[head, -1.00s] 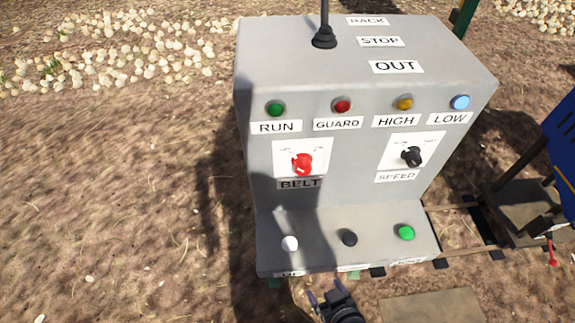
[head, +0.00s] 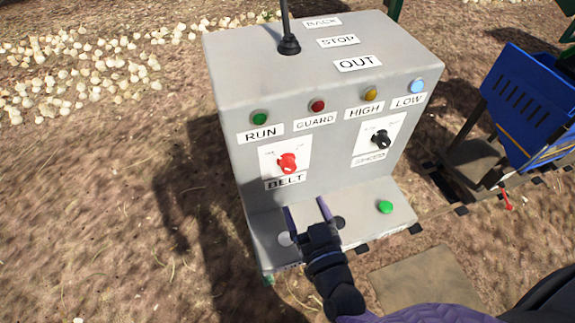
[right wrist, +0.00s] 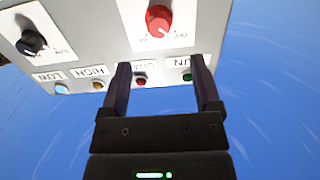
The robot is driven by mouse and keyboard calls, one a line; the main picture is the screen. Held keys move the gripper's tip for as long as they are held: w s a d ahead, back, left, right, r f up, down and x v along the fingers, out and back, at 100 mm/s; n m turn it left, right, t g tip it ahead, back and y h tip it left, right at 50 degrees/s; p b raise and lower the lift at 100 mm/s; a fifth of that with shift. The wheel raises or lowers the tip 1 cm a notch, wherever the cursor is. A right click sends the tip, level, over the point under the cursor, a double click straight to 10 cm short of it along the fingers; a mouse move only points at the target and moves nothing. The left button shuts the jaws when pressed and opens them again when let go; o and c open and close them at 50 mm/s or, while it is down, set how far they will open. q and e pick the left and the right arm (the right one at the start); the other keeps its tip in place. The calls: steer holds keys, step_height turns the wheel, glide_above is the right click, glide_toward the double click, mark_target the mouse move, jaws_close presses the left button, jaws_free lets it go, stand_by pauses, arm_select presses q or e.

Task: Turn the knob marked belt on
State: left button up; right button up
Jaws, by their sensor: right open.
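The red belt knob (head: 288,163) sits on a white plate above the BELT label (head: 285,182), on the front of the grey control box (head: 330,90). My right gripper (head: 306,207) is open and empty, below the knob and over the box's lower ledge in the head view. In the right wrist view the red knob (right wrist: 159,20) shows at the top, beyond the two open fingers (right wrist: 160,75) and apart from them. The knob's dial marks are too small to read. My left gripper is not in view.
A black speed knob (head: 380,139) is right of the belt knob. The ledge bears a white button (head: 284,239), a dark button (head: 338,222) and a green button (head: 385,207). A black lever (head: 288,42) rises from the top. A blue crate (head: 525,105) stands at right.

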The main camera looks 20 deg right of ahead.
mark_target(290, 171)
steer(key=w+b, duration=0.1)
steer(key=w, duration=0.9)
steer(key=shift+r, duration=0.1)
jaws_close()
